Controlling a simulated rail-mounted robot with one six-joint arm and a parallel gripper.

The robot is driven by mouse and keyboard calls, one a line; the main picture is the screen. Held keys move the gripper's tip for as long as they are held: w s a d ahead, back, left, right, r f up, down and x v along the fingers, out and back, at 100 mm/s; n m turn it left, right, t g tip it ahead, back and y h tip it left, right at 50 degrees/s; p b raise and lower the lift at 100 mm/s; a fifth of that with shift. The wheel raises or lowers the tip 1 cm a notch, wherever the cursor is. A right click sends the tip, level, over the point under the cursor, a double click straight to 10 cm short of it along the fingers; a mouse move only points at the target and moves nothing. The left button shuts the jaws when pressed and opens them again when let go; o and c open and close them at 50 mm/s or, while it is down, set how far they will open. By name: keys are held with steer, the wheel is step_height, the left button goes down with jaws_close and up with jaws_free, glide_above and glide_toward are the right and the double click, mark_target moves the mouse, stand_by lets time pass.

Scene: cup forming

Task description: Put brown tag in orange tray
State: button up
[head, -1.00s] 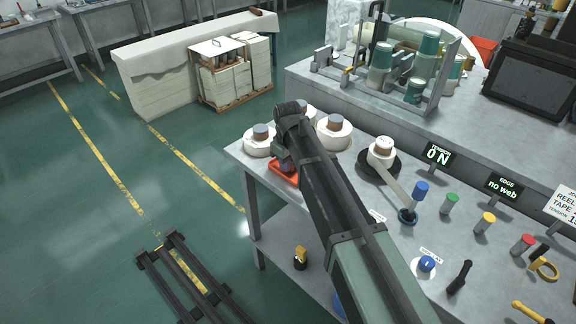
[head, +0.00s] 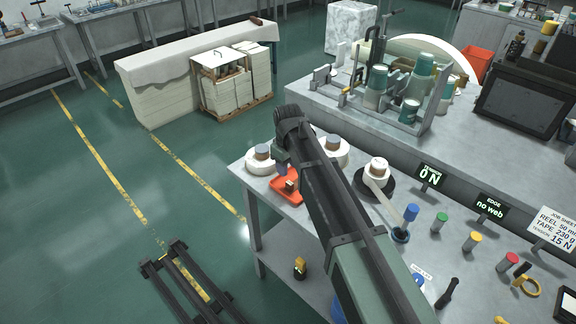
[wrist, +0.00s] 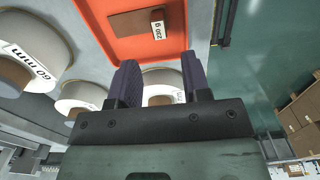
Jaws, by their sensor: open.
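The orange tray (head: 284,197) sits at the left end of the near bench, partly hidden by my arm in the head view. It fills the top of the wrist view (wrist: 100,20). The brown tag (wrist: 128,24) lies inside the tray, with a white label reading "230 g". It shows as a small brown shape in the tray in the head view (head: 291,185).
White tape reels stand close to the tray, one at left (head: 260,160) and one behind my arm (head: 332,150). Another reel (head: 377,172) sits on a dark disc. Coloured-top posts (head: 438,223) stand to the right. The bench's left edge is close to the tray.

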mark_target(288, 182)
step_height(288, 182, up, 5)
steer(key=p, duration=0.2)
steer(key=shift+f+p, duration=0.2)
steer(key=shift+p, duration=0.1)
steer(key=s+d+m, duration=1)
steer(key=s+d, duration=1.1)
steer(key=d, duration=0.1)
steer(key=shift+s, duration=0.25)
